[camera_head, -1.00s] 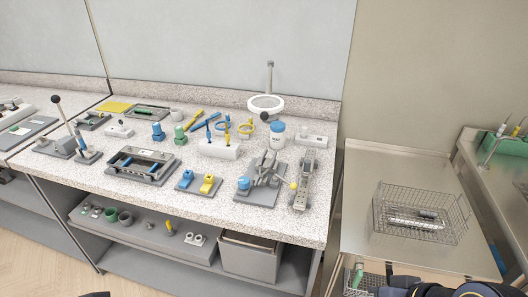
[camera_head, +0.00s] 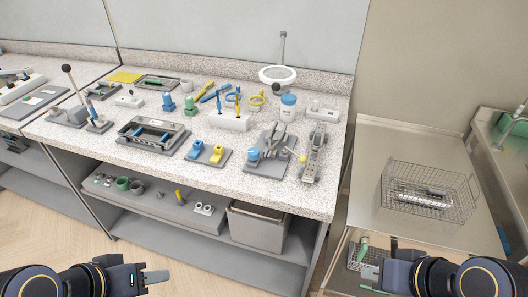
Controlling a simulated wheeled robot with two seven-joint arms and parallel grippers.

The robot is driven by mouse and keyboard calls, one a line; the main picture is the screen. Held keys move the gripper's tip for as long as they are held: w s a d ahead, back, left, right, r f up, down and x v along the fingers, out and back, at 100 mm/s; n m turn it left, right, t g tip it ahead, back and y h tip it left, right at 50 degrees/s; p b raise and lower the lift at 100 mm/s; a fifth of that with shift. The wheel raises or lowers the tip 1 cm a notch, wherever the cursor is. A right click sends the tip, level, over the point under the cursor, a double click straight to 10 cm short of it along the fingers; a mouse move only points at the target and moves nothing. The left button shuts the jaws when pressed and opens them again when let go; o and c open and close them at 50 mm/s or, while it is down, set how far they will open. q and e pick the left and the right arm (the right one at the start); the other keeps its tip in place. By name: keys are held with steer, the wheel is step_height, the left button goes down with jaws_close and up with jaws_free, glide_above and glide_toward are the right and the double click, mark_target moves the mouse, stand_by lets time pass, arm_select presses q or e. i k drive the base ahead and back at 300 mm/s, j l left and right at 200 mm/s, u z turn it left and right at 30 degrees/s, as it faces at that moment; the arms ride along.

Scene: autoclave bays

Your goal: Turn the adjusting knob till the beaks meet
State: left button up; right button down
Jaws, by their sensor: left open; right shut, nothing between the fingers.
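A grey plier-like fixture (camera_head: 275,141) stands on a grey base plate (camera_head: 262,167) near the front right of the speckled bench. A round blue knob (camera_head: 254,154) sits at its left side. Its grey beaks are too small to tell whether they meet or are apart. My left gripper (camera_head: 157,277) is open and empty at the bottom left, in front of the bench and well away from the fixture. My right gripper (camera_head: 369,278) is shut and empty at the bottom right, in front of the steel counter. Neither gripper touches anything on the bench.
A grey device with a yellow ball (camera_head: 314,157) stands close right of the fixture. Blue and yellow blocks (camera_head: 207,153) on a plate lie to its left. A wire basket (camera_head: 430,190) sits on the steel counter (camera_head: 395,222).

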mark_target(253, 153)
steer(key=i+z, duration=0.15)
steer(key=z, duration=0.2)
steer(key=i+j+z, duration=0.1)
steer(key=z, duration=0.25)
steer(key=i+j+z, duration=0.15)
steer(key=z, duration=0.25)
